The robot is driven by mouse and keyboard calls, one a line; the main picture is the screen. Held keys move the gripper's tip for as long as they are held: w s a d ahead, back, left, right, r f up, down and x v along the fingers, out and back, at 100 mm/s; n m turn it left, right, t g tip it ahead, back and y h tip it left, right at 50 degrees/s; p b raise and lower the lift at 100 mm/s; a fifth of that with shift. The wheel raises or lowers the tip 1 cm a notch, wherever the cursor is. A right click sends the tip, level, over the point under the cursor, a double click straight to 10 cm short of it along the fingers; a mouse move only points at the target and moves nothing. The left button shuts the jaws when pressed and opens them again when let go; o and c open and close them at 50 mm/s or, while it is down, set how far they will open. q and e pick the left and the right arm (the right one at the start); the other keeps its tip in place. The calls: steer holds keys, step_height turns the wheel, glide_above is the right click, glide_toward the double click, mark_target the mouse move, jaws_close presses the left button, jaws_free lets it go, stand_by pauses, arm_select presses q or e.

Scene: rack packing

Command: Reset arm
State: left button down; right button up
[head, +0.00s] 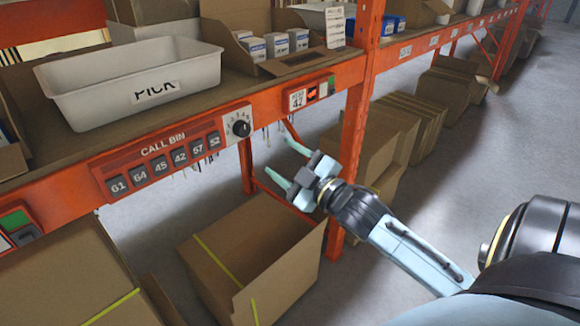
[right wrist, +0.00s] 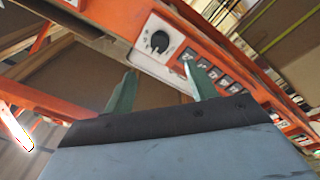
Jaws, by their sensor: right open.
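My right gripper (head: 284,164) is in the head view, in front of the orange rack beam and above an open cardboard box. Its two greenish fingers are spread apart with nothing between them. In the right wrist view the open fingers (right wrist: 160,90) point toward the beam and a black dial (right wrist: 159,42) on a white plate. The same dial (head: 241,128) is up and left of the fingers in the head view, and the fingers look clear of it. My left gripper is not in view.
A white PICK bin (head: 120,105) stands on the shelf at left, above the CALL BIN buttons (head: 165,165). An open cardboard box (head: 215,235) stands below my gripper. An orange upright (head: 360,100) is just right of the fingers. Grey floor (head: 480,150) is free at right.

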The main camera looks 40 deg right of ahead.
steer(key=shift+s, duration=0.65)
steer(key=shift+f, duration=0.1)
steer(key=d+f+m+g+h+b, duration=0.1)
steer(key=d+f+m+g+b, duration=0.15)
steer(key=f, duration=1.05)
steer(key=d+f+m+g+h+b, duration=0.1)
steer(key=f+m+g, duration=0.15)
steer(key=f, duration=1.05)
steer(key=s+a+f+g+b, duration=0.15)
steer(key=s+f, duration=0.25)
steer(key=f, duration=0.5)
steer(key=s+f+g+b, duration=0.1)
steer(key=s+f+g, duration=0.15)
steer(key=f, duration=0.65)
steer(key=s+a+f+m+g+b, duration=0.1)
steer(key=s+a+f+g+b, duration=0.15)
steer(key=s+f, duration=0.65)
steer(key=s+a+f+m+g+b, duration=0.1)
steer(key=s+a+f+g, duration=0.2)
steer(key=s+f, duration=0.55)
steer(key=s+a+f+g+b, duration=0.1)
steer(key=s+a+f+g, duration=0.1)
steer(key=s+f, duration=0.3)
steer(key=s+a+f+g+b, duration=0.1)
steer(key=s+a+f, duration=0.3)
steer(key=s, duration=0.6)
step_height(320, 180, down, 2)
steer(key=shift+s+a+m+g+y+b, duration=0.2)
steer(key=shift+a+m+g+y+b, duration=0.1)
steer(key=shift+a+g+b, duration=0.15)
